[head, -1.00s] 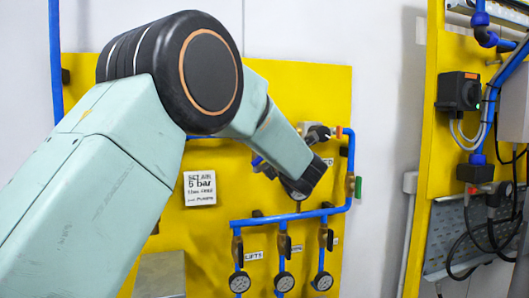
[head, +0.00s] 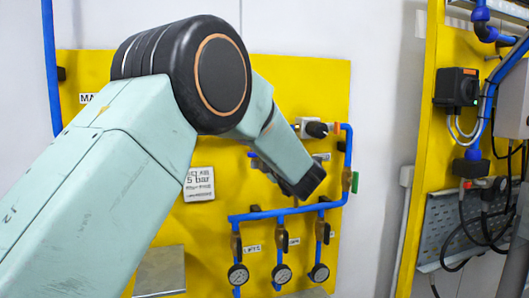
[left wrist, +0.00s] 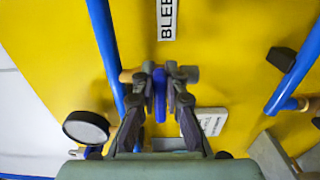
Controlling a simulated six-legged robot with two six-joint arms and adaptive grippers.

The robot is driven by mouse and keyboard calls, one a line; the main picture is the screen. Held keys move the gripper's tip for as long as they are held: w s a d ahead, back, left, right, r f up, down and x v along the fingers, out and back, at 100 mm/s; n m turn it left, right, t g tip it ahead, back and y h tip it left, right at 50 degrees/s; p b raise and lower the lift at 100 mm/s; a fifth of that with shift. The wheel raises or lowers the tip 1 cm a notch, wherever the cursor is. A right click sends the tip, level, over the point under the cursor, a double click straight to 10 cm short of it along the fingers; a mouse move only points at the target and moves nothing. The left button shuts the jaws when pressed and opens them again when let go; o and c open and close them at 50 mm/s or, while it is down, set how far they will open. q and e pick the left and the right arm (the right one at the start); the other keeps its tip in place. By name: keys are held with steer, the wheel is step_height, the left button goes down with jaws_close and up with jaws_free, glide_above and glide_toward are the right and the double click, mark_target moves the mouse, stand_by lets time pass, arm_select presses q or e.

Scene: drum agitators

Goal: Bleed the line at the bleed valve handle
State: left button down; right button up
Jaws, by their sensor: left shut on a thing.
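The bleed valve handle (left wrist: 160,94) is a narrow blue lever in the left wrist view, below a white label (left wrist: 167,18) reading "BLEE". My left gripper (left wrist: 159,101) has a dark finger on each side of it and is shut on it. The valve body (left wrist: 150,73) behind is brass and grey-green, beside a vertical blue pipe (left wrist: 106,45). In the head view, my left arm reaches from the left to the yellow panel (head: 300,85); its wrist hides most of the gripper and the handle. My right gripper is out of view.
A blue manifold pipe (head: 285,212) with several gauges (head: 282,274) runs below my wrist. A regulator with a black knob (head: 317,129) and a green-handled valve (head: 354,183) are close by. A "5 bar" sign (head: 199,184) hangs left. Another yellow frame (head: 428,130) stands right.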

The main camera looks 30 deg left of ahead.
arm_select(q)
steer(key=shift+f, duration=0.2)
steer(key=c, duration=1.8)
jaws_free()
steer(key=shift+c, duration=0.2)
steer(key=o, duration=0.5)
steer(key=shift+d+r, duration=0.2)
steer(key=shift+d, duration=0.15)
steer(key=shift+c, duration=0.2)
steer(key=shift+a, duration=0.1)
steer(key=shift+a, duration=0.1)
